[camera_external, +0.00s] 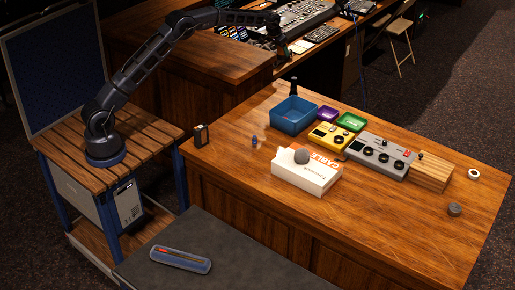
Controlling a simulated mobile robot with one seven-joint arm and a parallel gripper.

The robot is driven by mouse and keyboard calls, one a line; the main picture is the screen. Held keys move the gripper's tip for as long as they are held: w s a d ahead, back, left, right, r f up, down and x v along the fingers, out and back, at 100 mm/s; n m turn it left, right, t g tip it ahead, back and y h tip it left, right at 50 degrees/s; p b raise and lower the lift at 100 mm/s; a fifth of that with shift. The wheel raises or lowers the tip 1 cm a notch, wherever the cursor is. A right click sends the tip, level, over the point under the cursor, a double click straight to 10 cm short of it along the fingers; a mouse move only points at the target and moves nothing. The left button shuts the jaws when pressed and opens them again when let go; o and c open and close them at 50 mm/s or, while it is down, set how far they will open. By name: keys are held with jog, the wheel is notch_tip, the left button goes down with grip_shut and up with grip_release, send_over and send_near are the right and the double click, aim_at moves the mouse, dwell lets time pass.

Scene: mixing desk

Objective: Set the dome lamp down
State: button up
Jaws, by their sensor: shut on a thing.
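My gripper (281,50) is at the far end of my outstretched arm, pointing down in front of the mixing console at the back. It is shut on the dome lamp, which shows only as a small, dark shape at the jaws. The lamp's outline and its gap to the surface below are too small and dark to tell.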

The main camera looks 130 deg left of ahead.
jog(key=w+d+m, duration=0.2)
jog(key=w+d, duration=0.1)
jog(key=d, duration=1.8)
jog(key=shift+t, duration=0.3)
jog(key=f, duration=2)
jog(key=shift+d, duration=0.2)
jog(key=shift+f, duration=0.15)
jog(key=o, duration=1.1)
jog(key=v, duration=1.2)
jog(key=shift+s, duration=0.1)
jog(key=shift+r, duration=0.25)
